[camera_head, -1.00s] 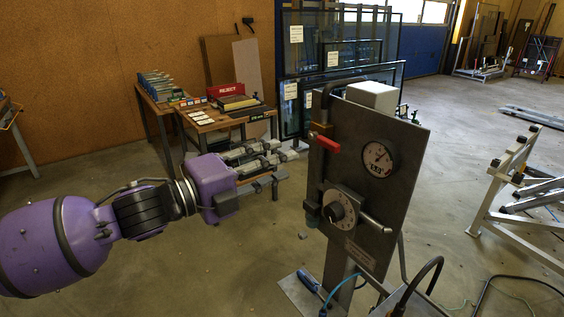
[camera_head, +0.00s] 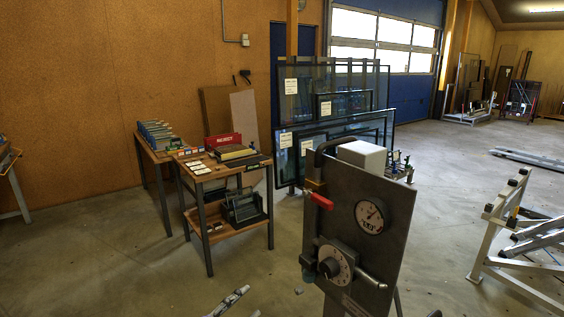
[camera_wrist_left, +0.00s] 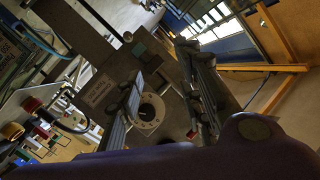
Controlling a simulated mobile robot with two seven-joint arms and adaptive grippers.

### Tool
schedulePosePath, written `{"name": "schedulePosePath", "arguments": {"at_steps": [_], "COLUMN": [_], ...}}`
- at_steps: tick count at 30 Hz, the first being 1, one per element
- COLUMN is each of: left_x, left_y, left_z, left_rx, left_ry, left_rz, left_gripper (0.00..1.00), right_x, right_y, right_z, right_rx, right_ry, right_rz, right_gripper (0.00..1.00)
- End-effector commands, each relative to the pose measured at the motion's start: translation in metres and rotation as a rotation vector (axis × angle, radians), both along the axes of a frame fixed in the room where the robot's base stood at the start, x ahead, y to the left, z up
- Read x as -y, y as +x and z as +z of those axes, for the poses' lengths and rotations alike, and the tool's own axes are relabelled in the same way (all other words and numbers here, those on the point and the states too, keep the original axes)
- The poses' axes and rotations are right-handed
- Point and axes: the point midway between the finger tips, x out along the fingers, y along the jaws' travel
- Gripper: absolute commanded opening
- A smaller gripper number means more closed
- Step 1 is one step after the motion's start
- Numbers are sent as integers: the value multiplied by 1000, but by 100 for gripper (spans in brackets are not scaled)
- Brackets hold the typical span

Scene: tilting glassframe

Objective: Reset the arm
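My left gripper (camera_head: 244,298) shows only as grey finger parts at the bottom edge of the head view, left of the dark metal panel (camera_head: 392,245). In the left wrist view its two fingers (camera_wrist_left: 163,98) stand apart with nothing held between them. The panel carries a red-handled valve (camera_head: 321,201), a round gauge (camera_head: 369,216), and a dial (camera_head: 333,265) with a lever (camera_head: 370,281). The dial also shows beyond the fingers in the left wrist view (camera_wrist_left: 149,113). The rest of my left arm is out of the head view. My right gripper is not in view.
A workbench (camera_head: 208,172) with a red reject sign (camera_head: 223,141) stands behind at left. Framed glass panes (camera_head: 330,105) stand behind the panel. A grey metal frame (camera_head: 515,240) is at right. Floor between bench and panel is mostly clear.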

Motion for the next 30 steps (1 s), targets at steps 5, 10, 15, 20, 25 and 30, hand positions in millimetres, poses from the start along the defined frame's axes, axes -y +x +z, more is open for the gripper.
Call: {"name": "schedulePosePath", "arguments": {"at_steps": [5, 10, 15, 20, 25, 30], "left_x": [-41, -76, -98, -104, -106, -106], "left_y": [-73, -169, -268, -329, -351, -351], "left_z": [-98, -178, -229, -250, -256, -257], "left_rx": [-263, -483, -648, -738, -769, -770], "left_ry": [-160, -261, -317, -341, -336, -334], "left_rz": [228, 451, 632, 723, 741, 740], "left_gripper": [34, 34, 34, 34, 34, 32], "right_x": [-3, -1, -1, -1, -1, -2], "right_y": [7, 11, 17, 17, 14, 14], "right_z": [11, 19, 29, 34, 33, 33], "right_rx": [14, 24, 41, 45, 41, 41], "right_ry": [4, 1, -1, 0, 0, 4], "right_rz": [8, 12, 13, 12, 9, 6], "right_gripper": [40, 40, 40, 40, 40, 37]}}
